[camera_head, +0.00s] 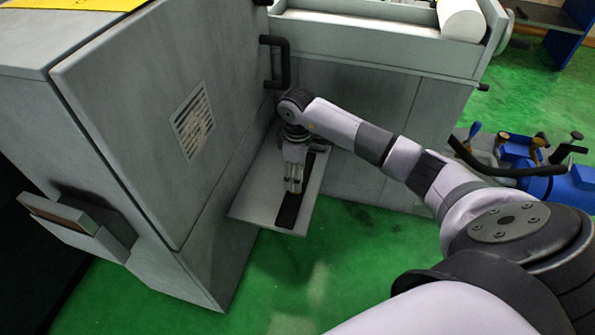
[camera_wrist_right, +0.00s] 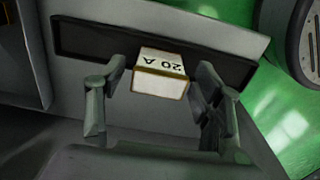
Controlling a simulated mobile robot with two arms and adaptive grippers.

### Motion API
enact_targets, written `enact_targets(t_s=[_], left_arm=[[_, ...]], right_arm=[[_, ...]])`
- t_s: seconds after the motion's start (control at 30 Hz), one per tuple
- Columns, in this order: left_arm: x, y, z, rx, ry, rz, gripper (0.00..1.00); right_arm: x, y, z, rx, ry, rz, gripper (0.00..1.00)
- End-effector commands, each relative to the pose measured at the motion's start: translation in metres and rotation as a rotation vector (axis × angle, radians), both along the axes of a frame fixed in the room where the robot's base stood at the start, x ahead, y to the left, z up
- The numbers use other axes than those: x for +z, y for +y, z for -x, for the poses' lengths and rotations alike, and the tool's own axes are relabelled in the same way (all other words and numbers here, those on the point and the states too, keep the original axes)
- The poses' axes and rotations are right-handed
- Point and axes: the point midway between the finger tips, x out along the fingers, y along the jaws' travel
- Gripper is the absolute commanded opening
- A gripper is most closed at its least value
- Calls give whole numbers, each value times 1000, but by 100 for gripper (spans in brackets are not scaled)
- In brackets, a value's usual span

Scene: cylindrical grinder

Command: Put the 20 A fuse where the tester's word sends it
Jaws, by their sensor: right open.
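The 20 A fuse (camera_wrist_right: 160,72) is a small cream block with dark lettering on its top face, seen in the right wrist view. It rests at a dark strip (camera_wrist_right: 90,40) on a grey shelf (camera_head: 262,188). My right gripper (camera_head: 293,184) points down over that shelf in the head view. Its fingers are open, one on each side of the fuse in the wrist view, with gaps visible. In the head view the fuse cannot be made out clearly. My left gripper is not in view. I cannot identify the tester.
A grey machine bed (camera_head: 385,50) stands behind. Blue machine parts (camera_head: 530,165) are at the right. Green floor (camera_head: 300,275) is clear in front.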

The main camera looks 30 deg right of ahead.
Motion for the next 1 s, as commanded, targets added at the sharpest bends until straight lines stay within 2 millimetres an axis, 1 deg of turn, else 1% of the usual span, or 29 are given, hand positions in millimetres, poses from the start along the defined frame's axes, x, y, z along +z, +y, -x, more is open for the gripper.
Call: enact_targets(t_s=[0.2,0.3,0.33,0.43,0.53,0.63,0.8,0.9,1.0], left_arm=[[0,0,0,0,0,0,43],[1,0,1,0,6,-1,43],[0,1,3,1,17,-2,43],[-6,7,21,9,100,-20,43],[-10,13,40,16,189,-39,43],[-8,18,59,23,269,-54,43],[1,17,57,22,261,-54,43],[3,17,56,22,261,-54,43],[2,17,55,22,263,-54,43]], right_arm=[[1,0,0,0,0,0,61],[5,0,0,0,-1,0,61],[7,0,0,0,-1,0,61],[17,0,0,0,-1,0,61],[32,-1,-1,1,-3,1,61],[59,0,-1,1,-4,0,61],[94,0,-1,1,-4,0,61],[108,-1,-1,-1,-3,0,61],[118,0,-1,-1,-1,0,61]])
